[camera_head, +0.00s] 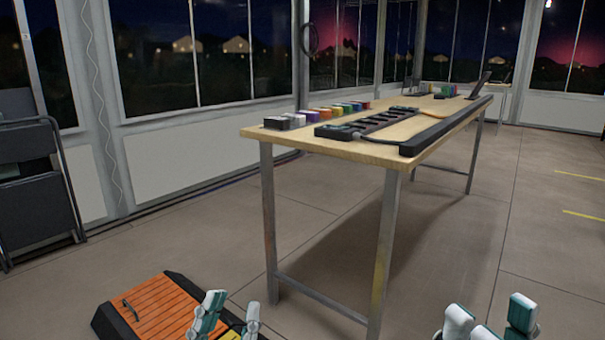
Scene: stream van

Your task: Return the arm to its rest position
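My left gripper (232,308) shows at the bottom edge, left of centre, in front of an orange-topped black case on the floor. Its white and teal fingers stand apart, with nothing seen between them. My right gripper (488,314) shows at the bottom right over bare floor. Its fingers are also apart and look empty. Both grippers are low in the view, clear of the table (345,148). The arms behind them are mostly cut off by the bottom edge.
The orange-topped case (160,306) lies on the floor at the lower left. The table holds a black power strip (378,122), a row of small coloured blocks (340,110) and a long black bar (440,130). Folded chairs (35,190) lean at the left. Floor at the right is clear.

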